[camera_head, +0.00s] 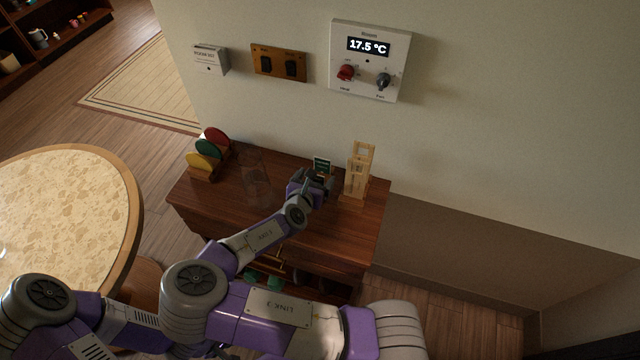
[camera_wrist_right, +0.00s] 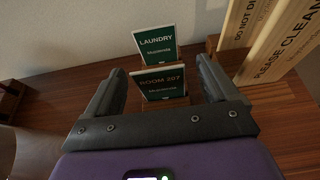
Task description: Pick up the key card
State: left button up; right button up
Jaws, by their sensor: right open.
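Two green cards with pale edges stand upright, one behind the other. The front one, the ROOM 207 card (camera_wrist_right: 163,90), is between the fingers of my right gripper (camera_wrist_right: 162,72) in the right wrist view. The LAUNDRY card (camera_wrist_right: 155,45) stands behind it and higher in the picture. In the head view a green card (camera_head: 322,164) shows just beyond my right gripper (camera_head: 320,178). The right gripper is open, with a gap on each side of the front card. What holds the cards at their base is mostly hidden. My left gripper is out of view.
The cards stand on a wooden cabinet (camera_head: 340,225). A pale wooden stand with door signs (camera_head: 359,170) is close on the right. A clear glass vessel (camera_head: 255,178) and a rack of coloured discs (camera_head: 208,155) are to the left. The wall (camera_head: 470,130) rises behind.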

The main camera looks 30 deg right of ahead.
jog(key=shift+w+d+f, duration=0.25)
jog(key=shift+w+d, duration=0.1)
jog(key=shift+w, duration=0.05)
jog(key=shift+s+r, duration=0.1)
jog(key=c, duration=1.1)
notch_tip(320, 180, up, 10)
jog(key=p, duration=0.3)
jog(key=shift+c, duration=0.2)
